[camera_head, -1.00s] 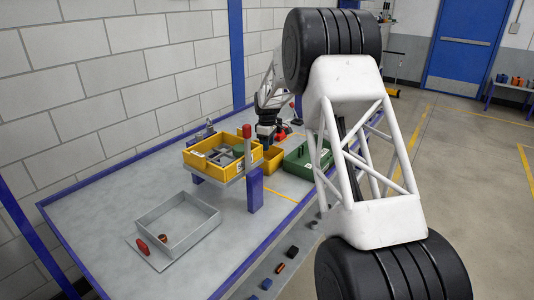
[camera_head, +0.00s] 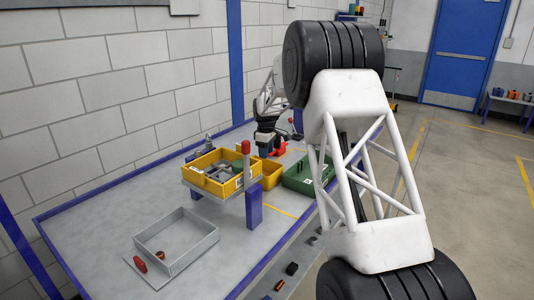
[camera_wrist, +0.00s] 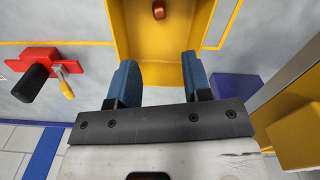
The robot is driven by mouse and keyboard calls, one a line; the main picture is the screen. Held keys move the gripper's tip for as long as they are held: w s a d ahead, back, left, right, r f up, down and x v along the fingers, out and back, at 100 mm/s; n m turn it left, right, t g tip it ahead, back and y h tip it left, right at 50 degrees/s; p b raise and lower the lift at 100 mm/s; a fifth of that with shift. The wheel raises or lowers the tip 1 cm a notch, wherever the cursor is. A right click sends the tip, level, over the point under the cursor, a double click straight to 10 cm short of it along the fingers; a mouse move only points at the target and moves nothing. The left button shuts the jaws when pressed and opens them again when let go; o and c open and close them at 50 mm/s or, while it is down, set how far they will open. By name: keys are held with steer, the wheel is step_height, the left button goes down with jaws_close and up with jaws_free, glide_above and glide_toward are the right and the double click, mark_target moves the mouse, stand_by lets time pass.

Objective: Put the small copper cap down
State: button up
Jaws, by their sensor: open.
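The small copper cap (camera_wrist: 158,10) lies on the floor of a yellow bin (camera_wrist: 208,20), near the top edge of the wrist view. My gripper (camera_wrist: 158,70) is open, its two blue fingers apart with nothing between them. It is above the near part of the bin and apart from the cap. In the head view my gripper (camera_head: 266,150) is a dark shape just above the small yellow bin (camera_head: 270,178). The cap is hidden in that view.
A red tool (camera_wrist: 35,57) lies left. A grey open tray (camera_head: 196,246) stands in front.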

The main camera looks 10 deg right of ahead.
steer(key=s+d+r+m, duration=0.15)
steer(key=s+r, duration=0.45)
steer(key=s, duration=0.6)
steer(key=s+a+r+m+t, duration=0.1)
steer(key=s+r+m, duration=0.35)
steer(key=s, duration=0.75)
steer(key=s+d+r, duration=0.1)
steer(key=s+r, duration=0.6)
steer(key=s, duration=0.4)
steer(key=s+f+m, duration=0.2)
steer(key=s+m, duration=0.1)
steer(key=s, duration=1.3)
steer(key=s+f+m+t, duration=0.1)
steer(key=s+f+m, duration=0.2)
steer(key=s, duration=1.4)
steer(key=shift+d+f+t, duration=0.2)
steer(key=shift+d+t, duration=0.05)
steer(key=shift+t, duration=0.05)
